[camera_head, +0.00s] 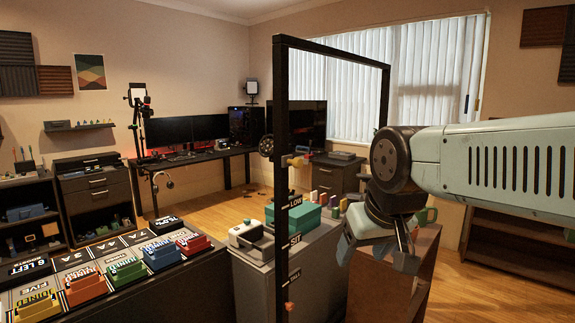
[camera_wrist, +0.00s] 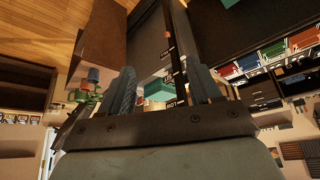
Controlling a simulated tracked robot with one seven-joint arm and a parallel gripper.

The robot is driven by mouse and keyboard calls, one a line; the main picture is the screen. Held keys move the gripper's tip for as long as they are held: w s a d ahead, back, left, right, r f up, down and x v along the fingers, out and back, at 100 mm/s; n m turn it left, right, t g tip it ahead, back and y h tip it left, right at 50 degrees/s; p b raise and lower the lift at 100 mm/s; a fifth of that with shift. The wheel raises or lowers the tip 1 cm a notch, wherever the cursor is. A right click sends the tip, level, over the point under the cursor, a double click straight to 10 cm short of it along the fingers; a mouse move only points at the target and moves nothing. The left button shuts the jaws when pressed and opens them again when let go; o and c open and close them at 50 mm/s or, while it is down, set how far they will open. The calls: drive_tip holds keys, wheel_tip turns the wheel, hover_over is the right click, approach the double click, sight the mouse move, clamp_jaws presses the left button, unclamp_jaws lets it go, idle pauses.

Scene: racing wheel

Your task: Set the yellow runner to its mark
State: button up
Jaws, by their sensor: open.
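A yellow block (camera_head: 37,303) with white lettering, which I take for the yellow runner, sits at the front left end of the dark labelled board (camera_head: 70,262). It is in line with orange, green, blue and red blocks and lies beside the label reading FIVE. I cannot tell which printed mark is its own. My gripper (camera_head: 376,256) is open and empty at the right, far from the yellow block and beyond the black upright frame. In the wrist view my gripper (camera_wrist: 163,85) shows two spread fingers with nothing held between them. I cannot pick out the yellow block there.
A tall black frame (camera_head: 282,200) with labels including LOW and SIT stands between my gripper and the board. A teal box (camera_head: 293,216) and a white device (camera_head: 251,240) stand on a grey cabinet (camera_head: 255,285). A green mug (camera_head: 427,215) is behind my gripper.

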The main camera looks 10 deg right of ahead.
drive_tip(key=w+a+m+g+y, duration=0.2)
drive_tip(key=w+a+m+y, duration=0.3)
drive_tip(key=w+m, duration=0.35)
drive_tip(key=m+t+y, duration=0.6)
drive_tip(key=m+t, duration=0.5)
drive_tip(key=m, duration=1.2)
approach(301, 163)
drive_tip(key=shift+n, duration=0.25)
drive_tip(key=x, duration=1.1)
drive_tip(key=shift+f, duration=0.1)
clamp_jaws()
drive_tip(key=shift+d, duration=0.1)
